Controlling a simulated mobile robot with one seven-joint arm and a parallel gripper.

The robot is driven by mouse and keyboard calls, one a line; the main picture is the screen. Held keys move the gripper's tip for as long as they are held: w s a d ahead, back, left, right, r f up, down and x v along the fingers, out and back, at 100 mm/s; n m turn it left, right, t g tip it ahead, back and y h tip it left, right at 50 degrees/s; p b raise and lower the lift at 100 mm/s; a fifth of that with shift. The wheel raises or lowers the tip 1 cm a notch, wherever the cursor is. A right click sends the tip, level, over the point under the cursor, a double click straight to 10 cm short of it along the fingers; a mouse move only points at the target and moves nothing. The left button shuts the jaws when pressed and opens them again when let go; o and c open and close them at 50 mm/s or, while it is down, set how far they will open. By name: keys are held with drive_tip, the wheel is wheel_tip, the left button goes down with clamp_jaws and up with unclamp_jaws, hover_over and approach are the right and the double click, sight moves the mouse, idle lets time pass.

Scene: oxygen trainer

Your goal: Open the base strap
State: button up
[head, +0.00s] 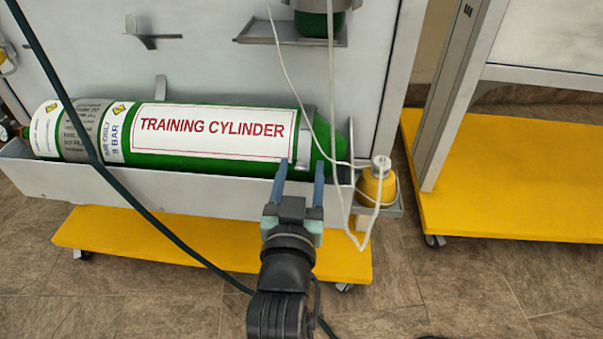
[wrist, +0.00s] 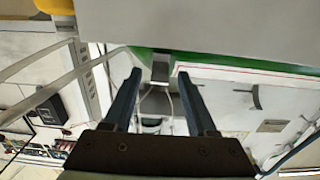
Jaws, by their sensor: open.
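A green training cylinder (head: 210,171) with a white label lies on its side in a long grey tray (head: 150,187). A narrow grey strap (head: 307,140) crosses it near its right end; a short grey piece that looks like this strap (wrist: 160,69) shows in the wrist view against the green cylinder (wrist: 187,63). My gripper (head: 301,164) is in front of the tray's right part, its blue fingers apart and pointing at the strap. In the wrist view my gripper (wrist: 160,78) is empty, with the strap piece between its fingertips in the picture. Whether they touch anything is unclear.
A yellow bottle (head: 376,185) stands on a small shelf at the tray's right end, with pale tubing (head: 345,190) hanging close to my gripper. A dark green hose (head: 95,160) crosses the left side. A yellow wheeled base (head: 200,240) is below, another cart (head: 500,200) right.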

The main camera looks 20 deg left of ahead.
drive_tip(key=shift+w+a, duration=0.15)
drive_tip(key=shift+w, duration=0.4)
clamp_jaws()
idle(1.1)
